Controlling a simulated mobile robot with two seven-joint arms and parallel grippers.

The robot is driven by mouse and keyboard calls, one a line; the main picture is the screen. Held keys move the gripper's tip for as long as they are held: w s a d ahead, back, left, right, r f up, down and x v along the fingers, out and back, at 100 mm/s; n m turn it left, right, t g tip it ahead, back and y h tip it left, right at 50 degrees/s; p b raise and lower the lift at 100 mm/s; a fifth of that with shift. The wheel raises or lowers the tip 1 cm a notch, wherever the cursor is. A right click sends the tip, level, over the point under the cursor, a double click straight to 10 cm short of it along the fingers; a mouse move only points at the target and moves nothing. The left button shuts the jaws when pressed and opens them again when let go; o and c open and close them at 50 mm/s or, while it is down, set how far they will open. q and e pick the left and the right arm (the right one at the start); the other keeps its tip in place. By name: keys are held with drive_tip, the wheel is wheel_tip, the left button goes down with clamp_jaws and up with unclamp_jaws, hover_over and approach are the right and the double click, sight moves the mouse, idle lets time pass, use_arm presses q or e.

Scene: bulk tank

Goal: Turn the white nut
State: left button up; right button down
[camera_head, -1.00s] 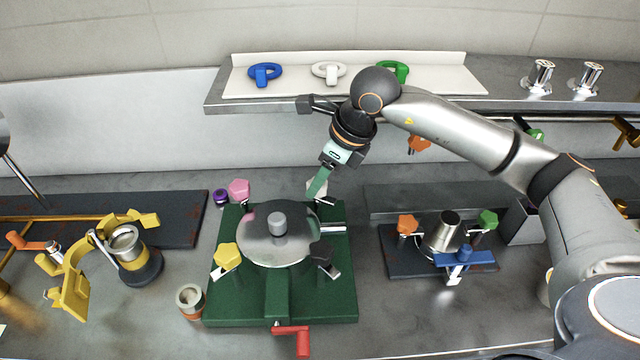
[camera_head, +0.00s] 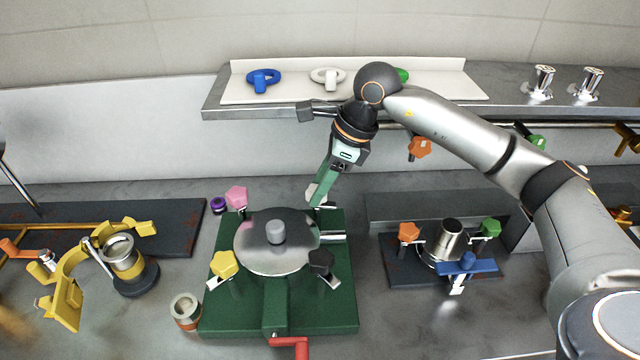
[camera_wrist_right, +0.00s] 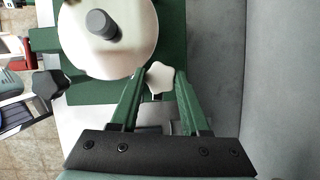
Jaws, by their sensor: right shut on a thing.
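The white nut (camera_head: 312,191) is a lobed knob at the back right of the round steel lid (camera_head: 262,262) on the green base (camera_head: 343,300). My right gripper (camera_head: 318,194) reaches down to it from the back right, its green fingers slanting. In the right wrist view the white nut (camera_wrist_right: 158,77) sits between the two fingertips (camera_wrist_right: 158,72), and the gripper is shut on it. In the head view the fingers partly hide the nut. My left gripper is not in view.
Pink (camera_head: 237,196), yellow (camera_head: 225,264) and black (camera_head: 321,262) nuts stand around the lid. A red handle (camera_head: 291,345) is at the front. A shelf (camera_head: 215,100) runs behind my right arm.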

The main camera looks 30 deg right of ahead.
drive_tip(key=shift+c, duration=1.9)
unclamp_jaws()
